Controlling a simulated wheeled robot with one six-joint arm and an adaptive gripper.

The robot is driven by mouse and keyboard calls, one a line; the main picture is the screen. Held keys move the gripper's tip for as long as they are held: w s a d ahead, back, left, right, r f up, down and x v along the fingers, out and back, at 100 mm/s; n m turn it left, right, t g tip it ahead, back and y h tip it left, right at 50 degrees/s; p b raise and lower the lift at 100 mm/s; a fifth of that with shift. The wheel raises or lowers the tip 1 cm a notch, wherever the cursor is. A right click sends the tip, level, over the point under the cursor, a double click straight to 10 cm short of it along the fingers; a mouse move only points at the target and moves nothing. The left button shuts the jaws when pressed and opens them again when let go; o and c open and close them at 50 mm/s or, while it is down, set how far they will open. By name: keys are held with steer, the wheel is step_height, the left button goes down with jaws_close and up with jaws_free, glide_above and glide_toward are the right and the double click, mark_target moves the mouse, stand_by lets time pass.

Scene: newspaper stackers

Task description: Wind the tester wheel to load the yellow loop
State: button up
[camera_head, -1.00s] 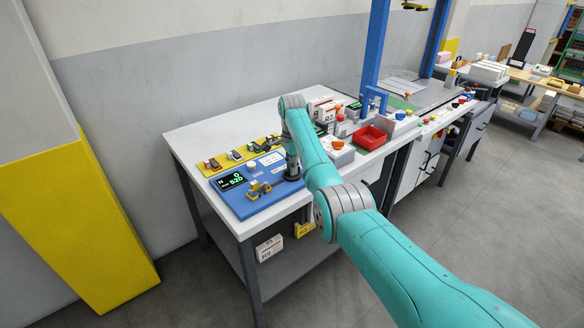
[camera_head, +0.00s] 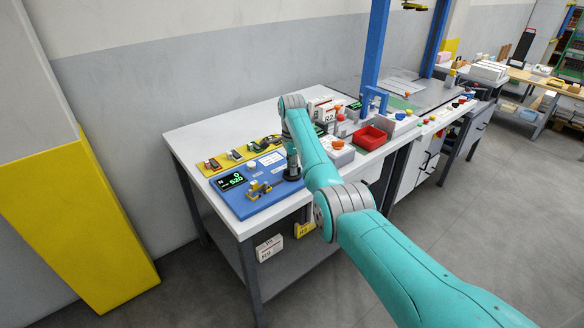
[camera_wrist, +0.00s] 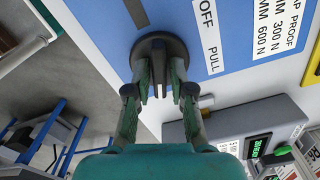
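The blue tester (camera_head: 236,206) sits at the front left of the white table, its display (camera_head: 231,181) lit with green digits that look like 0 and 520. Small yellow parts (camera_head: 258,190) stand on it; I cannot tell whether one is the loop. The dark round tester wheel (camera_wrist: 163,43) shows at the tester's edge in the wrist view. My gripper (camera_wrist: 160,76) points at it, with a finger on either side of its dark middle part. The fingers stand apart; whether they press on it is unclear. In the head view my gripper (camera_head: 292,168) is small and partly hidden by my arm.
A yellow strip with several small clips (camera_head: 233,155) lies behind the tester. A grey box with a green display (camera_wrist: 259,148) stands close to the right of my gripper. A red bin (camera_head: 369,138) and blue posts stand farther right. The table's back left is clear.

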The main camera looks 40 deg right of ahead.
steer(key=shift+o, duration=0.5)
step_height(320, 180, up, 12)
stand_by(0.3)
stand_by(0.5)
